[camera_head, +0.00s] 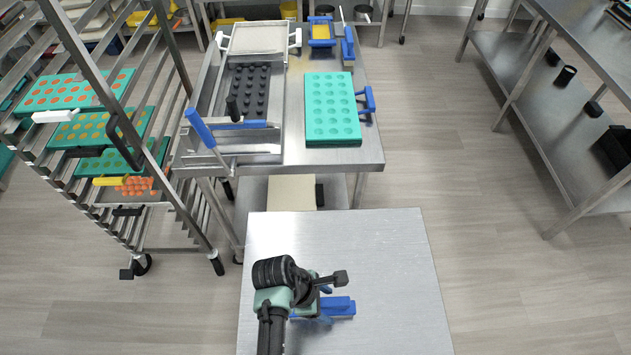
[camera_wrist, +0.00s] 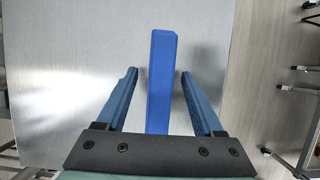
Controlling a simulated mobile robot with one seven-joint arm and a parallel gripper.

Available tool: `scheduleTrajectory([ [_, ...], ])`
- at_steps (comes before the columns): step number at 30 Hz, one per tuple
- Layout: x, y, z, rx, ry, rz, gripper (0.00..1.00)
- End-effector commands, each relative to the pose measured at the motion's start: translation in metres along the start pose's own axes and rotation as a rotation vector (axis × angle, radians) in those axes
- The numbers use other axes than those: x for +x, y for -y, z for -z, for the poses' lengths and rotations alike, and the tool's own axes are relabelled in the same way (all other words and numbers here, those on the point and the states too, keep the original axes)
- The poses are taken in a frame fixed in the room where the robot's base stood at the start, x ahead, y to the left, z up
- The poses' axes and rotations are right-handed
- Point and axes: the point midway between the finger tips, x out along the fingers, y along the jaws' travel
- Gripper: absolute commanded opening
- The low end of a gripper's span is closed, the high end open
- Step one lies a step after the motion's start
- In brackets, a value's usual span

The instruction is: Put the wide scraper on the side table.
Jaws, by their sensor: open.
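The wide scraper, as far as I can tell, is the blue piece (camera_head: 340,306) lying on the bare metal near table, which seems to be the side table (camera_head: 400,270). In the wrist view the blue scraper (camera_wrist: 162,70) shows as a long bar, its near end hidden by the gripper's dark mount. My gripper (camera_wrist: 158,76) is open, with one finger on each side of the bar and a visible gap on both sides. In the head view my gripper (camera_head: 318,304) is low over the table and hides part of the scraper.
Behind is a metal worktable (camera_head: 372,158) with a green mold (camera_head: 332,110), a dark mold (camera_head: 248,92), a blue-handled tool (camera_head: 200,128) and a blue scraper-like tool (camera_head: 367,100). A tray rack (camera_head: 180,200) stands left, a shelf table (camera_head: 515,90) right. Most of the near table is clear.

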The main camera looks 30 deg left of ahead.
Motion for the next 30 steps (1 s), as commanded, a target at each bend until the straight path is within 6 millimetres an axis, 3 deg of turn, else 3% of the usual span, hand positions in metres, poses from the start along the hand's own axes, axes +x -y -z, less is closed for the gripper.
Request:
scheduleTrajectory([
  [12, -0.085, -0.001, 0.0, -0.001, 0.0, -0.003, 0.69],
  [18, -0.102, 0.0, 0.0, -0.001, 0.0, -0.001, 0.69],
  [26, -0.105, -0.001, 0.0, 0.002, -0.001, -0.003, 0.69],
  [28, -0.109, -0.009, -0.004, 0.037, -0.008, -0.03, 0.69],
  [30, -0.121, -0.03, -0.016, 0.133, -0.027, -0.104, 0.69],
])
